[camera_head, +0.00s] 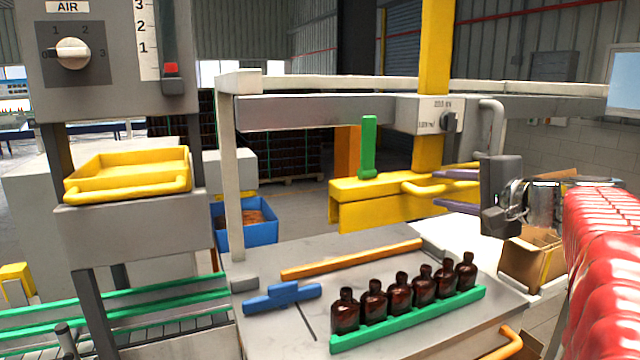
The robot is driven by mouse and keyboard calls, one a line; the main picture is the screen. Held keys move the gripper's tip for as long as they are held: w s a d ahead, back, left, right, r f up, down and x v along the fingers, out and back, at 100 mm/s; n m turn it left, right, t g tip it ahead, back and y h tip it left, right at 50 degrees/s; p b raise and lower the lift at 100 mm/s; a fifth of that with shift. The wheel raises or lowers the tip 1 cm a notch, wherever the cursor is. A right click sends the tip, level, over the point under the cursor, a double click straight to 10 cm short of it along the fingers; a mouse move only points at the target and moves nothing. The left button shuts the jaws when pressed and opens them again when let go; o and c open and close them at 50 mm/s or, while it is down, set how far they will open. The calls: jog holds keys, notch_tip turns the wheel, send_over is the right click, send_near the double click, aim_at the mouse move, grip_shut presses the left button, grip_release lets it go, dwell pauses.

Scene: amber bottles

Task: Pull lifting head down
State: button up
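The lifting head is a yellow block (362,208) on a yellow vertical column (436,45), raised above the bottles. A green upright lever (369,148) stands on its top. A yellow bar handle (422,189) sticks out at its right side. My gripper (436,190) comes in from the right, its two purple fingers spread, one above and one below the handle's level. A gap shows between the fingers and the bar; I cannot tell whether either touches it. Several amber bottles (398,298) stand in a row along a green rail (410,322) on the table, below the head.
A grey table (280,335) holds an orange bar (350,260) and a blue clamp-like piece (282,297). A white frame post (231,180) stands left of the head. A control cabinet (110,95) with a yellow tray (130,172) is at left. A cardboard box (528,262) sits right.

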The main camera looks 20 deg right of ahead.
jog(key=shift+c, duration=0.4)
grip_shut()
jog(key=shift+f, duration=0.1)
jog(key=shift+a, duration=0.2)
jog(key=shift+d+f, duration=0.1)
jog(key=shift+d, duration=0.05)
